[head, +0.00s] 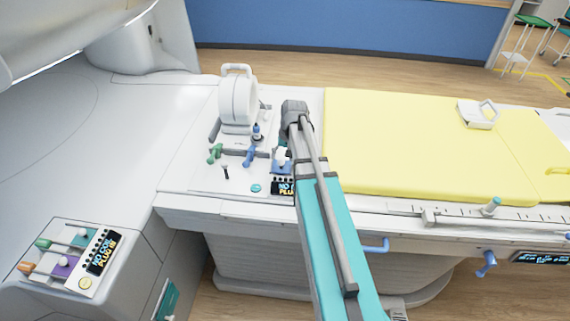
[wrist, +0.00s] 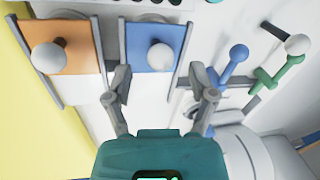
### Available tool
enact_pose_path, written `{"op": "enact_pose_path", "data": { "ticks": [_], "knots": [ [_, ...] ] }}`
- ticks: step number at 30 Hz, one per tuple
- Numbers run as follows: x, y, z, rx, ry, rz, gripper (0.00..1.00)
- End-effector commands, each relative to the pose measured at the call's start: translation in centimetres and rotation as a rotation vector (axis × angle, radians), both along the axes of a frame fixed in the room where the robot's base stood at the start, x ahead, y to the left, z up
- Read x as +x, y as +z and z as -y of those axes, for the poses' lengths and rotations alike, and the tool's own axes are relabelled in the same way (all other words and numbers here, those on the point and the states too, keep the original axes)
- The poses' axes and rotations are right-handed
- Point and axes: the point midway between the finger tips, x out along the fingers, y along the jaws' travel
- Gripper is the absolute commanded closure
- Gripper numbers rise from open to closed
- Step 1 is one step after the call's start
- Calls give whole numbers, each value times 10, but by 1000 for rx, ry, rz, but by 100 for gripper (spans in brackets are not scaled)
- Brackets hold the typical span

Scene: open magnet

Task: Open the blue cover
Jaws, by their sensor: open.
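The blue cover (wrist: 140,38) is a flat blue panel with a round white knob (wrist: 160,57), set between two grey rails at the top middle of the wrist view. It looks closed and lies flat. In the head view the blue cover (head: 278,168) shows just left of my arm, partly hidden by it. My gripper (wrist: 164,85) is open and empty. Its two fingers stand apart, one to each side below the knob, and no contact with the knob shows. In the head view my gripper is mostly hidden behind my arm.
An orange cover (wrist: 78,57) with its own white knob is to the left. A blue lever (wrist: 236,60) and a green lever (wrist: 275,78) stand to the right. A yellow mattress (head: 420,150) lies right of my arm. A white ring-shaped device (head: 238,100) stands behind the levers.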

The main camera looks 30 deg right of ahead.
Motion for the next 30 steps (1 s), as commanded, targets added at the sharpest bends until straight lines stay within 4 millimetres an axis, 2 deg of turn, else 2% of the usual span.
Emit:
{"op": "enact_pose_path", "data": {
  "ticks": [1, 9, 23, 26, 30],
  "knots": [
    [0, -8, -1, 0, 0, 0, 27],
    [1, -20, -3, 0, 0, 0, 27],
    [1, -21, -3, 0, -1, 0, 27],
    [1, -21, -3, 0, -2, 0, 42],
    [1, -21, -3, 0, -2, 0, 68]
  ]
}}
